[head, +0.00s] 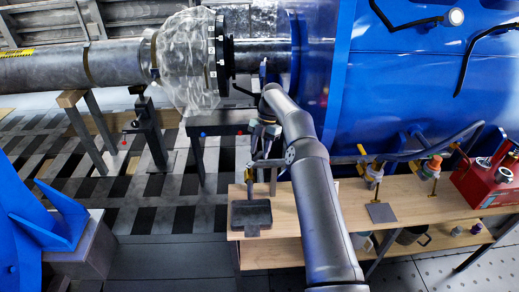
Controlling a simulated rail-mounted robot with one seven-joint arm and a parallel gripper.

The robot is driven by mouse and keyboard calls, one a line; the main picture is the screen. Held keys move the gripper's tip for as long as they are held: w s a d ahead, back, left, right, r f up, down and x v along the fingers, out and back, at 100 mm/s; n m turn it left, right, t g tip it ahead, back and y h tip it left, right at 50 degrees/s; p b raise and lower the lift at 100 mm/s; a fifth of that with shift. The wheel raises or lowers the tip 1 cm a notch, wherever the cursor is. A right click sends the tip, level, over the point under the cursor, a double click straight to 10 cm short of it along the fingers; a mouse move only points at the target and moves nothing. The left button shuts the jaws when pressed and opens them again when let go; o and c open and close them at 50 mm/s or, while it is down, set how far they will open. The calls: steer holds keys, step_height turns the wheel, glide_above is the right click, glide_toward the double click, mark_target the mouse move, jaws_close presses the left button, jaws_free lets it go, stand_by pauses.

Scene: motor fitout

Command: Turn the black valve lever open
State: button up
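My arm reaches up from the bottom of the head view and bends down at its far end. My gripper (264,152) is small and partly hidden there, above the left end of the wooden bench. Its fingers do not show clearly enough to tell open from shut. Just below it is a valve-like fitting (250,172) with a thin dark bar and a yellowish part. I cannot tell whether that bar is the black valve lever, how it is turned, or whether my gripper touches it.
The wooden bench (335,208) carries a black tray (251,214), fittings with yellow handles (374,172) and a red toolbox (490,185). A large blue motor housing (400,90) stands behind. A grey pipe (70,65) enters from the left.

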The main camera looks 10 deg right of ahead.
mark_target(261, 155)
steer(key=shift+r, duration=0.15)
step_height(261, 155, up, 3)
steer(key=shift+f+b, duration=0.1)
steer(key=shift+b, duration=0.75)
steer(key=shift+s+r+b, duration=0.45)
steer(key=shift+r+b, duration=0.05)
steer(key=shift+b, duration=0.3)
steer(key=s+r+b, duration=0.6)
steer(key=s+r, duration=0.3)
steer(key=s, duration=0.4)
steer(key=shift+b, duration=0.35)
